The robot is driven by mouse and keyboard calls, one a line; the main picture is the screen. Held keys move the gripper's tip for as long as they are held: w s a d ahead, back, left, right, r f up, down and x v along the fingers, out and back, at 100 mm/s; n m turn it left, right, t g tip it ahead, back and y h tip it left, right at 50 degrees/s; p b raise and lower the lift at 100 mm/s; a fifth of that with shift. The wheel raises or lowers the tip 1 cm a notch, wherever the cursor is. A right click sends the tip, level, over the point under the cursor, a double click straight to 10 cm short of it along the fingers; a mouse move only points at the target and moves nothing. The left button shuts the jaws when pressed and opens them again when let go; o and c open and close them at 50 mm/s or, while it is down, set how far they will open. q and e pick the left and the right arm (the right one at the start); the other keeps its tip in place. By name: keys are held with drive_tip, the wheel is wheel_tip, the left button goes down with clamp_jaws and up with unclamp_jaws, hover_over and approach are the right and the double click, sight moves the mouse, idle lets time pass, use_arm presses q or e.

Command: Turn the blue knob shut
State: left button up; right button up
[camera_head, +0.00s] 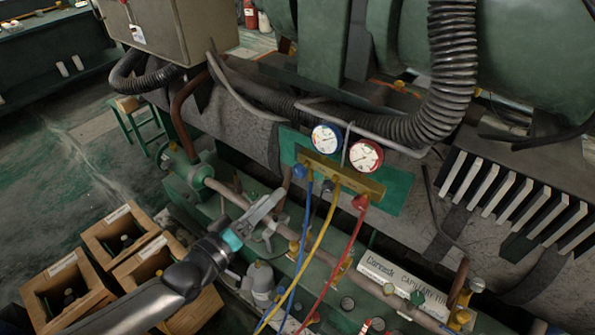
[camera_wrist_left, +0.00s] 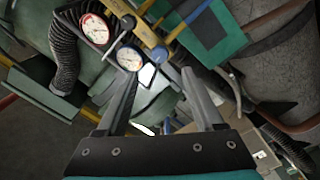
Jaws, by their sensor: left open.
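The blue knob (camera_head: 300,171) sits at the left end of the brass manifold (camera_head: 340,176), below the blue-rimmed gauge (camera_head: 327,137). My left gripper (camera_head: 279,206) is open and empty, just below and left of the knob, apart from it. In the left wrist view the blue knob (camera_wrist_left: 160,54) shows beyond the gap between the open fingers (camera_wrist_left: 160,73), near the blue-rimmed gauge (camera_wrist_left: 130,59). The red knob (camera_head: 360,202) is at the manifold's right end, under the red-rimmed gauge (camera_head: 366,155). My right gripper is not in view.
Blue (camera_head: 304,245), yellow (camera_head: 320,235) and red (camera_head: 340,255) hoses hang from the manifold, close to my left gripper's right side. Wooden crates (camera_head: 62,285) stand at lower left. A ribbed black hose (camera_head: 440,80) passes above.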

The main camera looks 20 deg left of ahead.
sight(297, 173)
use_arm(q)
drive_tip(key=x, duration=1)
drive_tip(key=shift+w+d+f, duration=0.1)
drive_tip(key=shift+w, duration=0.1)
drive_tip(key=shift+c, duration=0.4)
clamp_jaws()
